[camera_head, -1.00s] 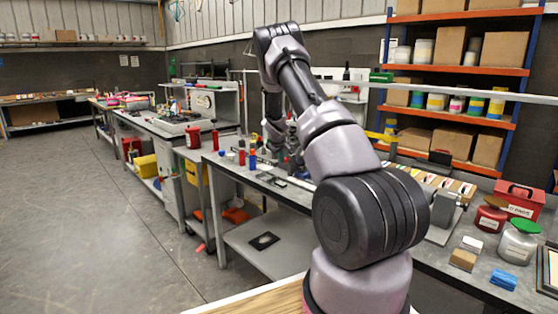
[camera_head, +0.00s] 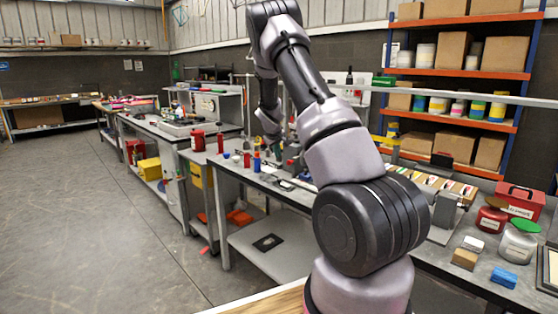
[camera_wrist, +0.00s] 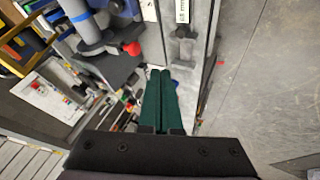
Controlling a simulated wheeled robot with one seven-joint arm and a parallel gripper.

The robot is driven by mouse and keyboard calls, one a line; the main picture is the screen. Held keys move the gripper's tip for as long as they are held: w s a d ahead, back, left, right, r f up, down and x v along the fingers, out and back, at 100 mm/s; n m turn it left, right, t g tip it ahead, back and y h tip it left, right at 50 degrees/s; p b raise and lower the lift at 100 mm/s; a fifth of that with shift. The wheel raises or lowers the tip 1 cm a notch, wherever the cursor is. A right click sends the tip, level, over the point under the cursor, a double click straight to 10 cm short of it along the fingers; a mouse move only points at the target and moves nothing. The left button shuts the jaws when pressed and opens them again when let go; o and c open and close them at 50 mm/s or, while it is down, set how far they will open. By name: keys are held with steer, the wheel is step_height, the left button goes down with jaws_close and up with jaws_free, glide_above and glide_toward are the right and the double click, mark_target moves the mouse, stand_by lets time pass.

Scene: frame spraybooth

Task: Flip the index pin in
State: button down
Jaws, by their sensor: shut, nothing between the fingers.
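My gripper (camera_wrist: 158,78) shows in the wrist view as two dark green fingers pressed together, with nothing between them. In the head view its end is small beside the bench and hard to make out. Up and left of the fingers in the wrist view is a grey round fixture (camera_wrist: 92,35) with a blue band and a red knob (camera_wrist: 132,48) on its side. The fingertips are apart from the knob in the picture. I cannot tell whether this knob is the index pin; no other part is clearly an index pin.
The grey bench (camera_head: 240,172) holds several bottles and small tools near my arm. A labelled grey bracket (camera_wrist: 183,45) stands above the fingertips in the wrist view. A white sheet (camera_wrist: 45,98) lies at left. Open floor (camera_head: 90,230) is left of the bench.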

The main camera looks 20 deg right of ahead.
steer(key=shift+v, duration=1.35)
steer(key=s+a+r+m+y, duration=0.15)
steer(key=s+a+r, duration=0.25)
steer(key=s+r, duration=0.55)
steer(key=s+a+r+m+y, duration=0.1)
steer(key=s+a+r+m, duration=0.25)
steer(key=s+r, duration=0.55)
steer(key=s+a+r+y, duration=0.1)
steer(key=s+a, duration=0.3)
steer(key=s, duration=0.4)
steer(key=s+a+r+m+y, duration=0.1)
steer(key=s+a, duration=0.3)
steer(key=s, duration=0.5)
steer(key=s+a+r+t+y, duration=0.1)
steer(key=s+a+r, duration=0.2)
steer(key=s, duration=0.6)
steer(key=shift+s+a+r, duration=0.25)
steer(key=shift+a+r, duration=0.1)
steer(key=shift+a, duration=0.15)
steer(key=shift+y, duration=0.25)
